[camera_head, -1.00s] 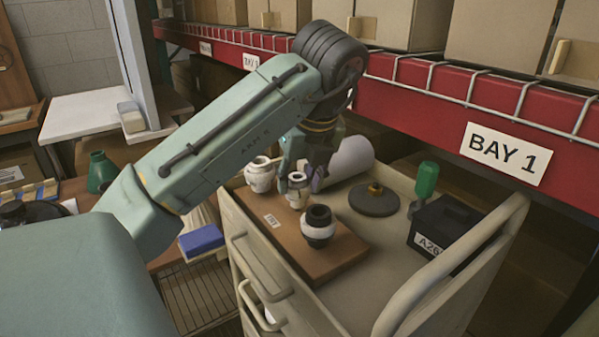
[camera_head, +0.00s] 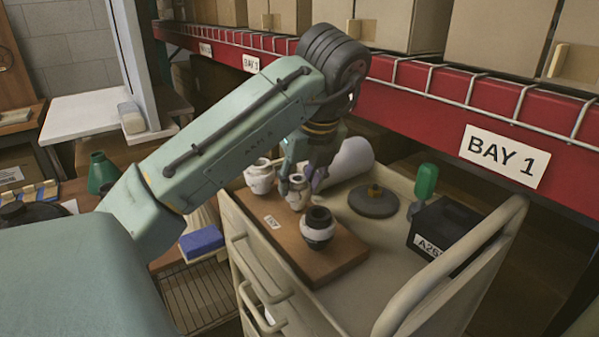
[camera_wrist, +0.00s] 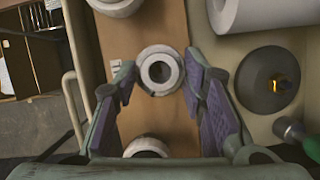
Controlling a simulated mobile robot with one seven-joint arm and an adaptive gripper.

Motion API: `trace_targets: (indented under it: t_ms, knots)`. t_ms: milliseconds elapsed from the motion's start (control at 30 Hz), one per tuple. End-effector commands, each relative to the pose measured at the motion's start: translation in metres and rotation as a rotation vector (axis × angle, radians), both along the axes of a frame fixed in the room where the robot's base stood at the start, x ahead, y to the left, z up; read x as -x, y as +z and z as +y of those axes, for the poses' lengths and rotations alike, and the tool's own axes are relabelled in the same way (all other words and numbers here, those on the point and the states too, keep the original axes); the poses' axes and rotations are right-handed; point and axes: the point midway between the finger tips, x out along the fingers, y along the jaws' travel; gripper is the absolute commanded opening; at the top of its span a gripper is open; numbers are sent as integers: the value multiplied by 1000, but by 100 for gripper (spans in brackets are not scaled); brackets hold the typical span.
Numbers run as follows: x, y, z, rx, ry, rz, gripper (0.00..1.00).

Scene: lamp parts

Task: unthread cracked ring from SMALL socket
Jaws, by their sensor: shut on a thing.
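The small socket (camera_head: 298,195) stands upright in the middle of three sockets on a wooden board. My gripper (camera_head: 299,182) reaches down over it, one finger on each side. In the wrist view the pale ring (camera_wrist: 160,91) around the socket's dark opening lies between the purple-padded fingers of my gripper (camera_wrist: 157,73). My gripper is shut on this ring at the socket's top. A crack is too small to make out, and the fingers partly hide the ring in the head view.
A white socket (camera_head: 259,178) stands behind left, and a larger dark-topped socket (camera_head: 318,229) in front. The board (camera_head: 285,232) lies on a cart. A white roll (camera_head: 352,160), grey disc (camera_head: 374,202), green-handled tool (camera_head: 426,181) and black box (camera_head: 447,232) are nearby. A red shelf beam runs behind.

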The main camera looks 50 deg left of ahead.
Motion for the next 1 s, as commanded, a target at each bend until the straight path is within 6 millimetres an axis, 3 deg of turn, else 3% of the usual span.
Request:
trace_targets:
  t_ms: [667, 1000]
  knots:
    - [-2, 4, 0, -2, 306, 2, 4]
    - [-5, 1, 0, -2, 549, 2, 4]
